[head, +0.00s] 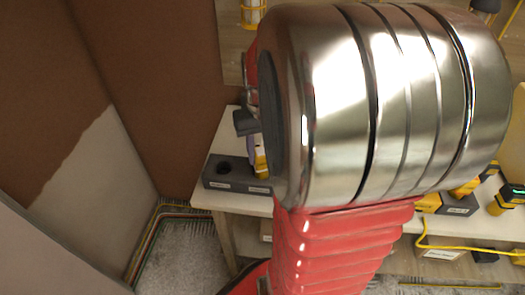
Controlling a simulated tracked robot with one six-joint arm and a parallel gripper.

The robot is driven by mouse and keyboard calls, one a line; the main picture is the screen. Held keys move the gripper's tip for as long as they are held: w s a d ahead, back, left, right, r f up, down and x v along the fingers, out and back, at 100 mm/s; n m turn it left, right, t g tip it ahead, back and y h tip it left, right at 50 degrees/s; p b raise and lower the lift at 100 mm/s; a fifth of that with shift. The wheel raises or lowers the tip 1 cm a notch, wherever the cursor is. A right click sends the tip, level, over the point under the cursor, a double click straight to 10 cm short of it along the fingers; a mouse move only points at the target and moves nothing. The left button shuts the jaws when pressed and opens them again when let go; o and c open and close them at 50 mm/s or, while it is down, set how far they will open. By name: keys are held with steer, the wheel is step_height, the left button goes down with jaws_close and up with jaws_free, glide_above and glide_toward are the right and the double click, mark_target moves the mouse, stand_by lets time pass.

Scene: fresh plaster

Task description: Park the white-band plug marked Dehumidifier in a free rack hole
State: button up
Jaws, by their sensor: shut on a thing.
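My thick metal arm link fills the middle and right of the head view and hides most of my gripper and whatever is at it. A small dark grey part (247,121) with a thin metal piece above it shows at the link's left edge; I cannot tell if it belongs to my gripper. I cannot make out the white-band plug marked Dehumidifier. Part of a rack board (236,40) shows behind at the top, with a yellow-and-white item (252,14) on it. A dark item (485,5) is at the top right. No free rack hole can be made out.
A dark grey block (228,173) with a round hole and labels sits on the pale bench; yellow and purple parts are beside it. Yellow-and-black devices (507,198) stand at right. A yellow cable (455,247) hangs below. A brown, partly plastered wall is at left.

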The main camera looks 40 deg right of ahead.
steer(key=shift+f, duration=0.45)
steer(key=o, duration=1.3)
steer(key=shift+r, duration=0.1)
step_height(320, 180, up, 14)
steer(key=shift+f, duration=0.25)
stand_by(0.5)
